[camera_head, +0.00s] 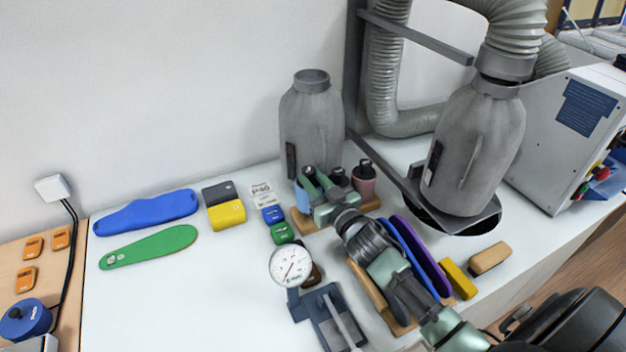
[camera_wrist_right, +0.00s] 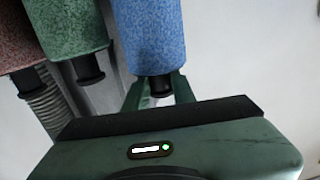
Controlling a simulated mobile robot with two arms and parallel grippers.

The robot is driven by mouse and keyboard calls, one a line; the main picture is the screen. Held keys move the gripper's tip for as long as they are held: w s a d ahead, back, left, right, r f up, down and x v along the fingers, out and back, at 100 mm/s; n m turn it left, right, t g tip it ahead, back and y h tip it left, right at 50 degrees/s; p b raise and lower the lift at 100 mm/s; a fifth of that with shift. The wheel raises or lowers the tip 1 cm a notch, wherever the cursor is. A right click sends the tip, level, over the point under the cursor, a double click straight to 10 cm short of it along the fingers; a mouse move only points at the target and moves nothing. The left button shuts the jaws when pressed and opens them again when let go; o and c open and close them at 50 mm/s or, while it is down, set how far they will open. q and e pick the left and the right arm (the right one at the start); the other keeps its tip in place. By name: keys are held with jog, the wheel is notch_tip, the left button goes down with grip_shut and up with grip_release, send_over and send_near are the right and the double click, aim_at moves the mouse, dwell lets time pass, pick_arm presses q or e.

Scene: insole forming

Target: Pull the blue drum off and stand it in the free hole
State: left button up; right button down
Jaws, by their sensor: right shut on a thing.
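The blue drum (camera_wrist_right: 150,35) fills the upper middle of the right wrist view, its dark narrow end toward my gripper. In the head view only a light blue sliver of it (camera_head: 301,197) shows beside my fingers. My right gripper (camera_head: 315,182) is shut on its narrow end; the fingers (camera_wrist_right: 156,92) show close around it. A green drum (camera_wrist_right: 65,28) and a reddish drum (camera_wrist_right: 18,45) are beside it. The reddish drum also shows in the head view (camera_head: 364,186) on a wooden stand (camera_head: 310,227). The free hole is hidden. My left gripper is not in view.
A round dial gauge (camera_head: 290,265) stands in front of the stand. Grey dust bags (camera_head: 312,125) (camera_head: 475,150) stand behind and to the right. Blue and purple insoles (camera_head: 420,255) lie beneath and beside my right arm.

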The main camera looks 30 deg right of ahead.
jog(key=shift+f+b, duration=1)
jog(key=shift+f, duration=0.65)
dwell(1.0)
jog(key=c, duration=1.1)
grip_release()
jog(key=shift+o, duration=1.3)
jog(key=shift+r, duration=0.1)
jog(key=shift+s+r+p, duration=0.25)
jog(key=shift+r+p, duration=1.25)
jog(key=shift+p, duration=0.1)
jog(key=shift+s+r+p, duration=0.2)
jog(key=shift+r+p, duration=1.25)
jog(key=shift+p, duration=0.15)
